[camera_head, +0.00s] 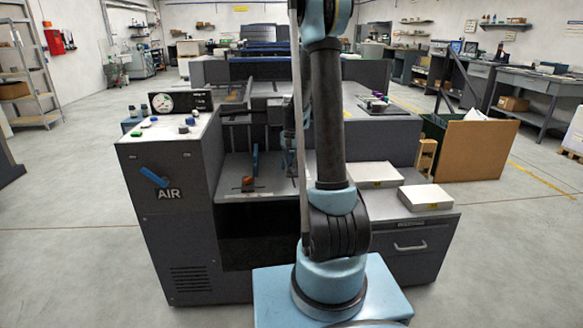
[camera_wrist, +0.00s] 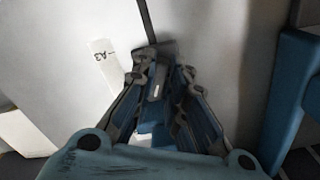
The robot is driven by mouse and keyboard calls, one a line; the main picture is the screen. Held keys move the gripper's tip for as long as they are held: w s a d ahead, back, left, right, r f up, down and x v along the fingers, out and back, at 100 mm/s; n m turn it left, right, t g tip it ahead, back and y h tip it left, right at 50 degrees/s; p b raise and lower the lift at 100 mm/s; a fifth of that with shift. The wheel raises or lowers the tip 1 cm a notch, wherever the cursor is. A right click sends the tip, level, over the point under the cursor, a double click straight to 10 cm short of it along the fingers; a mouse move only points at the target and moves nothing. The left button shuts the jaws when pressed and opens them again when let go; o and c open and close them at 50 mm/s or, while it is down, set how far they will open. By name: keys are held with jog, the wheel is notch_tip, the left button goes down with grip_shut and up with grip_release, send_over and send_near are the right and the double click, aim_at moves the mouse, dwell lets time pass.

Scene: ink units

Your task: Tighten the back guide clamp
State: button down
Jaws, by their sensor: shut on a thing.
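My gripper (camera_wrist: 161,76) is shut on a small dark piece (camera_wrist: 158,47) that sits at the end of a dark slot in a pale plate (camera_wrist: 210,30). I take this piece to be the back guide clamp; my fingers hide most of it. A label marked A3 (camera_wrist: 103,62) is on the plate, left of the fingers. In the head view my gripper is largely hidden by my arm, over the machine's central bay. A blue upright lever (camera_head: 255,160) with an orange base stands in that bay, left of my arm.
A grey cabinet marked AIR (camera_head: 168,215), with a blue handle (camera_head: 153,177), stands left of the bay. A drawer unit (camera_head: 420,240) with pale boxes (camera_head: 425,197) on top stands to the right. A blue part (camera_wrist: 292,100) is close at right in the wrist view.

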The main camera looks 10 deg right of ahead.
jog(key=shift+m, duration=1.6)
jog(key=shift+w+a, duration=0.1)
jog(key=c, duration=1.6)
grip_release()
jog(key=shift+r, duration=0.15)
notch_tip(320, 180, up, 12)
jog(key=shift+f, duration=0.2)
